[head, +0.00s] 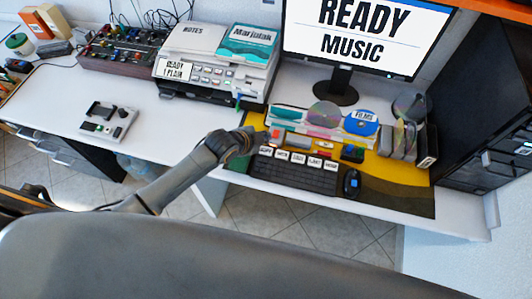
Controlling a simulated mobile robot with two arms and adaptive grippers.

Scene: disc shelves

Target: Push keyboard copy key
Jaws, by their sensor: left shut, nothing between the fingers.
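The black keyboard (292,177) lies on the yellow and dark desk mat, with a row of several white labelled keys along its far edge. The labels are too small to read surely, so I cannot tell which is the copy key. My left gripper (264,139) is shut and empty, just beyond the keyboard's far left corner, near the leftmost white key (265,152). I cannot tell whether it touches anything. My right gripper is not in view.
A monitor (365,32) reading "READY MUSIC" stands behind. A disc rack (345,125) is beyond the keyboard, and a black mouse (351,184) is to its right. A printer (212,65) stands back left. The white desk (165,125) left of my arm has free room.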

